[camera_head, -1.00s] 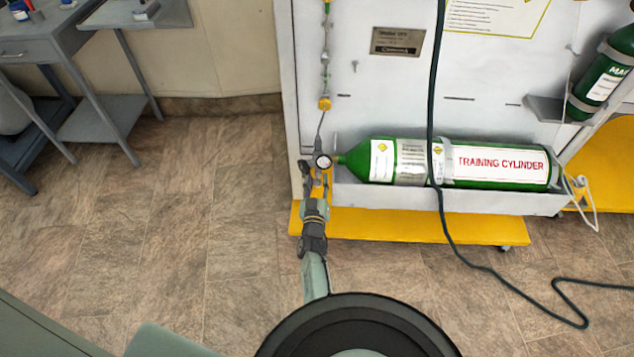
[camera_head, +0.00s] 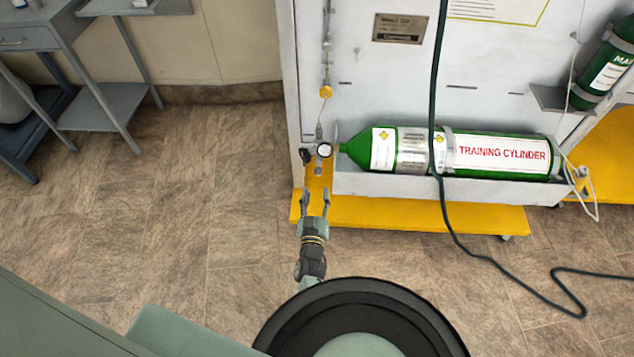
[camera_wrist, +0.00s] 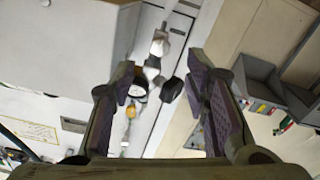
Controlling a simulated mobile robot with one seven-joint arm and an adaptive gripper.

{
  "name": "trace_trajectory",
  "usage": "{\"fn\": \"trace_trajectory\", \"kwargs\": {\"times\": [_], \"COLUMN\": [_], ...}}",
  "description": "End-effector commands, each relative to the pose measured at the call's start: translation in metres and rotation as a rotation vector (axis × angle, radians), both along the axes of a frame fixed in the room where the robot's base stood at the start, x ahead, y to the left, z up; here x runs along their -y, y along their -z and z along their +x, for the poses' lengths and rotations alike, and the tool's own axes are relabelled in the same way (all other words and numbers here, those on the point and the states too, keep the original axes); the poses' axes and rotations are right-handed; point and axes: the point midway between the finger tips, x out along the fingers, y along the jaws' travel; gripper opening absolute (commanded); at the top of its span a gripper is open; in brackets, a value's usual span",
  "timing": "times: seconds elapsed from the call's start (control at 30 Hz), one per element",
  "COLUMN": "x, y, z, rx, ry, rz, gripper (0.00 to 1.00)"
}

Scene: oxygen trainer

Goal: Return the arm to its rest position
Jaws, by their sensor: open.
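My gripper (camera_head: 315,200) is in the head view, just in front of the yellow base at the trainer's left end. Its two fingers are spread with nothing between them. In the wrist view the open fingers (camera_wrist: 168,95) frame a round gauge (camera_wrist: 138,92) and a black knob (camera_wrist: 171,89), which lie beyond the fingertips and apart from them.
The white trainer panel (camera_head: 365,85) stands on a yellow base (camera_head: 420,215). A dark hose (camera_head: 450,225) hangs down the panel and runs over the floor at right. Grey tables (camera_head: 95,95) stand at upper left. The tiled floor (camera_head: 170,220) at left is clear.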

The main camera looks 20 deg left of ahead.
Motion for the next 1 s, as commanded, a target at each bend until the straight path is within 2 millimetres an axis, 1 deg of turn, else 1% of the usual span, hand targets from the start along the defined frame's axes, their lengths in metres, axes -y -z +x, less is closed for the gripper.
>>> {"fn": "trace_trajectory", "kwargs": {"times": [0.03,0.1,0.23,0.87,0.97,1.0], "x": [0.002,0.004,0.006,0.005,-0.014,-0.025], "y": [0.0,0.0,0.0,0.0,-0.031,-0.049], "z": [-0.007,-0.014,-0.02,-0.02,-0.004,0.003], "rx": [-0.001,-0.001,0.0,0.001,0.046,0.069], "ry": [0.0,0.0,0.0,0.0,-0.03,-0.049], "rz": [0.001,0.0,-0.001,0.0,0.035,0.055], "gripper": [0.42,0.42,0.42,0.42,0.42,0.42]}}
